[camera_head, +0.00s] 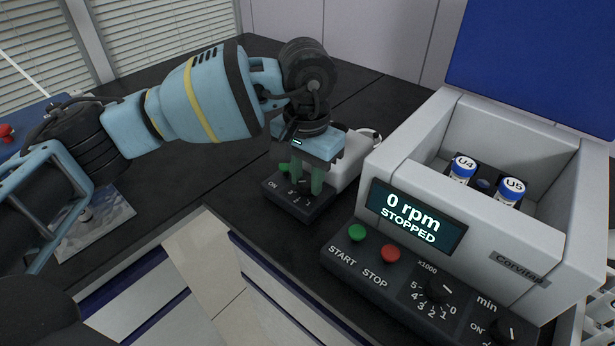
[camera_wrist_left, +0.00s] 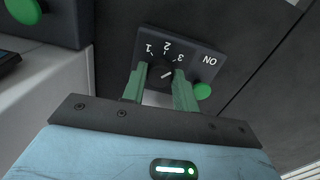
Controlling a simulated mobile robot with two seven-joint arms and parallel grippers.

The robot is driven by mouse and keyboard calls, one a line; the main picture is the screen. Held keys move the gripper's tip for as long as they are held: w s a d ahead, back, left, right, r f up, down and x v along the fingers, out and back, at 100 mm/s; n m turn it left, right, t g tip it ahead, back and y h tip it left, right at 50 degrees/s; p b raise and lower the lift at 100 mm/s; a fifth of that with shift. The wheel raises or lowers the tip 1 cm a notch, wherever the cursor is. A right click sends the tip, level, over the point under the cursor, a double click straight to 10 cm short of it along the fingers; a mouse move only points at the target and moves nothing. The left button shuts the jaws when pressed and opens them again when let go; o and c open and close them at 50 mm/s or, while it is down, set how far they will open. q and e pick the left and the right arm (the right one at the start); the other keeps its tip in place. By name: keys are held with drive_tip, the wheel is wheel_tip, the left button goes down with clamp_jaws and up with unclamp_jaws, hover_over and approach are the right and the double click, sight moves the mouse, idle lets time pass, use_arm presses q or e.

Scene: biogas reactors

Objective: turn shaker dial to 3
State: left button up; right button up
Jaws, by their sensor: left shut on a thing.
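The shaker (camera_head: 352,158) is a small white device with a black front panel (camera_head: 286,201), beyond the larger machine's left side. In the left wrist view, the panel (camera_wrist_left: 205,52) carries the numbers 1, 2 and 3, the word ON and a green button (camera_wrist_left: 202,90). The black shaker dial (camera_wrist_left: 160,73) has a white mark slanting toward the side of the 3; its exact setting is hard to tell. My left gripper (camera_head: 306,180) has its green fingers on either side of the dial, shut on it. In the head view the fingers hide the dial. My right gripper is not in view.
A grey centrifuge (camera_head: 397,164) stands close to the right, its blue lid (camera_head: 540,60) open, with vials U4 (camera_head: 462,169) and U5 (camera_head: 511,190) inside. Its display (camera_head: 415,215) reads 0 rpm, STOPPED. The dark bench (camera_head: 160,165) is mostly clear to the left.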

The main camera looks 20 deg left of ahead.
sight(307, 182)
use_arm(q)
drive_tip(key=shift+r+m, duration=0.1)
drive_tip(key=shift+m, duration=0.4)
drive_tip(key=o, duration=0.7)
drive_tip(key=shift+r, duration=3.9)
